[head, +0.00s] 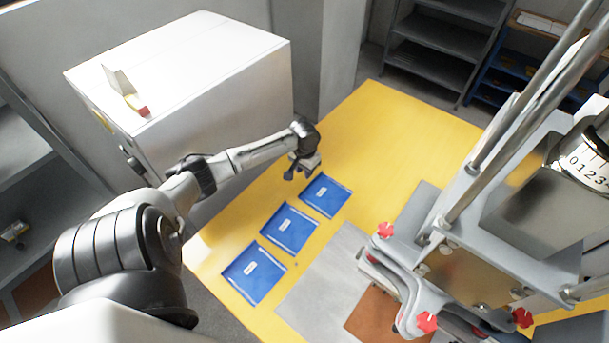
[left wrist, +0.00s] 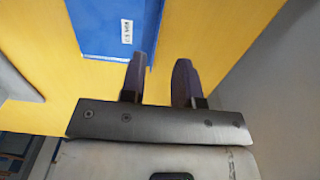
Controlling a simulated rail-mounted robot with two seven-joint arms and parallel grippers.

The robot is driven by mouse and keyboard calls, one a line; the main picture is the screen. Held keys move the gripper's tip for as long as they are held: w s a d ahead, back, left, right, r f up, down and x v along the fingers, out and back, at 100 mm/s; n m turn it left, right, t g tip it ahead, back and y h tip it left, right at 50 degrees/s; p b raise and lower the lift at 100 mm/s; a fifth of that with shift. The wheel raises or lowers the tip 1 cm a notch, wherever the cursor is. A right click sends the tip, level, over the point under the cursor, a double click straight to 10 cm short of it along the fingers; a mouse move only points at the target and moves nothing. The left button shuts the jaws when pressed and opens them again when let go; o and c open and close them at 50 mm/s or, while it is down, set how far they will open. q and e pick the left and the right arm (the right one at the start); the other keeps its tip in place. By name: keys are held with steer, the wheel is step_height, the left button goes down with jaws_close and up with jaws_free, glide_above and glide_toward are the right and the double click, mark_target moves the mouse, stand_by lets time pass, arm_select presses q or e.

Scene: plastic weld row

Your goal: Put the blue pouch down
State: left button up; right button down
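Three flat blue pouches with small white labels lie in a row on the yellow table: a near one (head: 254,272), a middle one (head: 289,229) and a far one (head: 326,196). My left gripper (head: 303,171) is just behind and left of the far pouch in the head view. In the left wrist view its two dark fingers (left wrist: 160,68) stand apart, with only yellow table showing between them. A blue pouch (left wrist: 100,30) lies there beyond the fingers, mostly left of them, and the left finger overlaps its edge. My right gripper is not in view.
The yellow table (head: 390,125) is clear beyond the pouches. A grey plate (head: 325,280) lies right of them, next to a machine with red knobs (head: 427,321). A large white cabinet (head: 200,80) stands behind my left arm. Shelves (head: 445,45) stand at the back.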

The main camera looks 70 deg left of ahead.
arm_select(q)
steer(key=s+d+f+m, duration=0.2)
steer(key=d, duration=0.5)
steer(key=s+d+f+m, duration=0.1)
steer(key=s+d+f, duration=0.1)
steer(key=d, duration=0.5)
steer(key=s+d+f+m, duration=0.2)
steer(key=s+d, duration=0.2)
steer(key=d, duration=0.3)
steer(key=shift+s+d+f+m+t, duration=0.1)
steer(key=shift+s+f+m+t, duration=0.1)
steer(key=shift+m+t, duration=0.7)
steer(key=shift+m, duration=0.2)
steer(key=s+d, duration=0.1)
steer(key=d, duration=0.2)
steer(key=s+d+r, duration=0.1)
steer(key=s+d, duration=0.1)
steer(key=d, duration=0.1)
steer(key=s+d+r, duration=0.1)
steer(key=d, duration=0.2)
steer(key=shift+s, duration=0.4)
steer(key=s+d+r+t, duration=0.1)
steer(key=s+d+r, duration=0.3)
steer(key=d+r, duration=0.1)
steer(key=shift+s+d+r+m+t, duration=0.15)
steer(key=shift+d+r+m+t, duration=0.2)
steer(key=shift+r, duration=0.25)
